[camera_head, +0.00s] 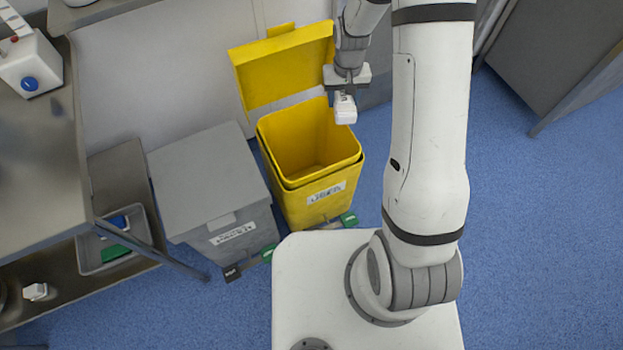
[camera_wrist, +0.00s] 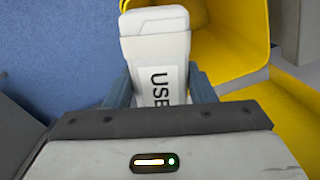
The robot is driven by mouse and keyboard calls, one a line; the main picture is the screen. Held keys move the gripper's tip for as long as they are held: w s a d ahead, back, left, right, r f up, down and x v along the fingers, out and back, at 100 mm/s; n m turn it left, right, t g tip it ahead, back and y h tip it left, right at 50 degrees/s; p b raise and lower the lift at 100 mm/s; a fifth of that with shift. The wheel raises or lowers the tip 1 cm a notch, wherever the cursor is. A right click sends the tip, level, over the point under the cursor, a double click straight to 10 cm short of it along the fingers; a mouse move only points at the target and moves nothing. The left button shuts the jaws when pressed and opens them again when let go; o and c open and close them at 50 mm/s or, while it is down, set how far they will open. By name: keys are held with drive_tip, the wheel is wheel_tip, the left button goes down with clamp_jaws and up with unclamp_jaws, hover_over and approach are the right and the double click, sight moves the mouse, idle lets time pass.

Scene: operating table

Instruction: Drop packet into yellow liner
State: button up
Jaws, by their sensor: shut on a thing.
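A white packet (camera_head: 345,109) is held in my gripper (camera_head: 343,92), which is shut on it. In the wrist view the packet (camera_wrist: 156,50) stands between the two grey fingers of my gripper (camera_wrist: 160,85), with dark letters starting "USE" on its face. The yellow bin with its yellow liner (camera_head: 300,148) stands on the floor with its lid (camera_head: 285,66) raised. The packet is above the right rear part of the bin's opening in the head view. In the wrist view the yellow bin (camera_wrist: 228,40) lies behind and right of the packet. The visible inside looks empty.
A grey bin (camera_head: 205,175) with its lid shut stands left of the yellow one. A metal table (camera_head: 40,160) with a lower shelf holding a grey tray (camera_head: 113,240) is at the left.

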drive_tip(key=w+a+f+b, duration=0.1)
drive_tip(key=a+f+b, duration=0.3)
drive_tip(key=f+b, duration=0.4)
drive_tip(key=a+f+n+b, duration=0.1)
drive_tip(key=a+f+b, duration=0.2)
drive_tip(key=f+b, duration=0.5)
drive_tip(key=shift+w+a+f+b, duration=0.25)
drive_tip(key=shift+w+a+b, duration=0.1)
drive_tip(key=shift+b, duration=0.45)
drive_tip(key=o, duration=1.1)
drive_tip(key=shift+c, duration=0.2)
drive_tip(key=shift+r, duration=0.15)
wheel_tip(320, 180, up, 8)
drive_tip(key=p, duration=0.2)
drive_tip(key=shift+f, duration=0.2)
drive_tip(key=shift+r+p, duration=0.1)
drive_tip(key=shift+p, duration=0.25)
